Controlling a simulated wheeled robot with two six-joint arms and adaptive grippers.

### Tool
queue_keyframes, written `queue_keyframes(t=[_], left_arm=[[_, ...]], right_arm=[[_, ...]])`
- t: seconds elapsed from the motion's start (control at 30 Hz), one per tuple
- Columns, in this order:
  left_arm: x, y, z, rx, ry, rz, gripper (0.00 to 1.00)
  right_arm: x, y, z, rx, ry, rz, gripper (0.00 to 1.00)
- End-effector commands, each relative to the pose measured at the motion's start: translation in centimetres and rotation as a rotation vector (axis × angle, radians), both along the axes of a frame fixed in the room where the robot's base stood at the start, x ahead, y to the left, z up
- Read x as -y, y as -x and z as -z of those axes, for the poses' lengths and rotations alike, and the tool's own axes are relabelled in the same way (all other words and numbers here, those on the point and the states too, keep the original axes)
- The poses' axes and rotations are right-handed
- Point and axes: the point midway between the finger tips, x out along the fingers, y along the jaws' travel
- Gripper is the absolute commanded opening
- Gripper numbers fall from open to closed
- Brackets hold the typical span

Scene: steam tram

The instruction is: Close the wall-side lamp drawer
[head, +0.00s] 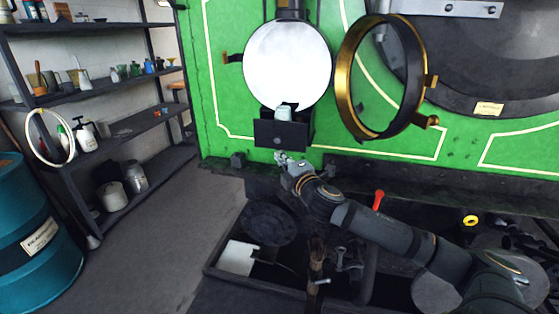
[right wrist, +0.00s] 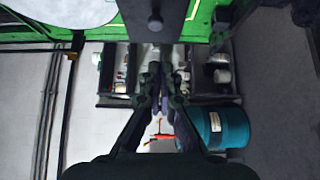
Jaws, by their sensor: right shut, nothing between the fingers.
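The lamp drawer (head: 282,134) is a dark box with a small round knob, below a round white lamp face (head: 288,65) on the green tram front. It stands out from the front, and a pale thing shows in its open top. In the right wrist view the dark drawer front (right wrist: 140,12) and its knob are at the top. My right gripper (head: 281,157) is shut and empty, just below the drawer front; its fingers also show in the right wrist view (right wrist: 158,75). Whether it touches the drawer I cannot tell. My left gripper is out of view.
A brass-rimmed ring (head: 345,85) stands swung open right of the lamp. Below lies a dark tray area with tools and a red-handled lever (head: 378,199). Shelves (head: 125,125) and a teal barrel (head: 35,235) stand left. The floor between is clear.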

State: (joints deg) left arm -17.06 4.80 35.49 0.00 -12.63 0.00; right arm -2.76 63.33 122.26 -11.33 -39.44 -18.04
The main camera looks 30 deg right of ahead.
Motion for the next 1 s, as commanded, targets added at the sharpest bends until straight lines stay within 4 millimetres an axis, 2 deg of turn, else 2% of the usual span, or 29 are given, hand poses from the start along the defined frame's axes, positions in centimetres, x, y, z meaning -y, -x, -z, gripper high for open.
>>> queue_keyframes(t=[0.17,0.2,0.33,0.5,0.7,1.0], left_arm=[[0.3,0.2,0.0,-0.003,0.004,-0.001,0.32],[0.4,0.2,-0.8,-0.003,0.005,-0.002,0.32],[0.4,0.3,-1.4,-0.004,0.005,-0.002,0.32],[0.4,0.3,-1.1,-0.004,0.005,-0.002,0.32],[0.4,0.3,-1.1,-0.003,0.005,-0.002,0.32],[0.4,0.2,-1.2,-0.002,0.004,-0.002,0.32]], right_arm=[[-0.2,-2.0,-0.6,0.009,-0.014,-0.009,0.0],[0.2,-2.6,-1.0,0.007,-0.014,-0.004,0.0],[0.3,-4.5,-0.8,0.006,-0.013,-0.009,0.0],[2.7,-6.0,-0.4,0.001,-0.003,-0.008,0.0],[3.7,-6.7,-0.3,0.001,-0.002,-0.009,0.0],[3.7,-6.7,-0.4,0.001,-0.001,-0.009,0.0]])
